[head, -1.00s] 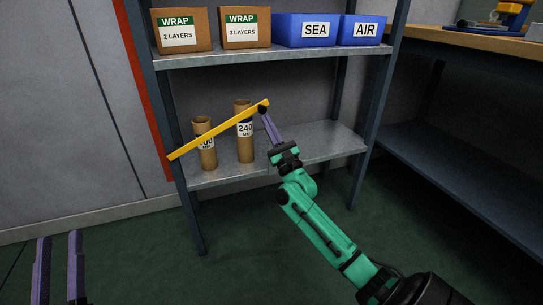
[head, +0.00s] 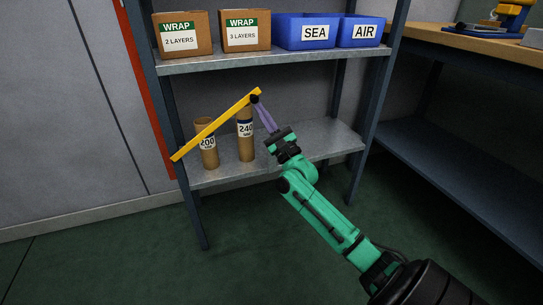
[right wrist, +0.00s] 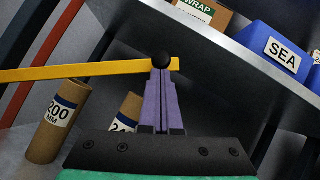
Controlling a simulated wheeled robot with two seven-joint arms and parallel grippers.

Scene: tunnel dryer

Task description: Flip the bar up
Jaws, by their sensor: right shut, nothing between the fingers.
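The yellow bar (head: 214,126) slopes up from its left end at the left shelf post to its free right end, in front of the lower shelf. A black knob (head: 255,99) sits at its raised end. My right gripper (head: 259,104) is shut and empty, its purple fingertips at the knob and seemingly touching it from below. In the right wrist view the bar (right wrist: 90,70) runs left from the knob (right wrist: 161,60), right above the shut fingertips. My left gripper is not in view.
Two cardboard tubes, marked 200 (head: 207,150) and 240 (head: 246,142), stand on the lower shelf (head: 310,146) behind the bar. Wrap boxes (head: 182,48) and blue bins (head: 305,45) stand on the upper shelf. A workbench (head: 450,40) is at right.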

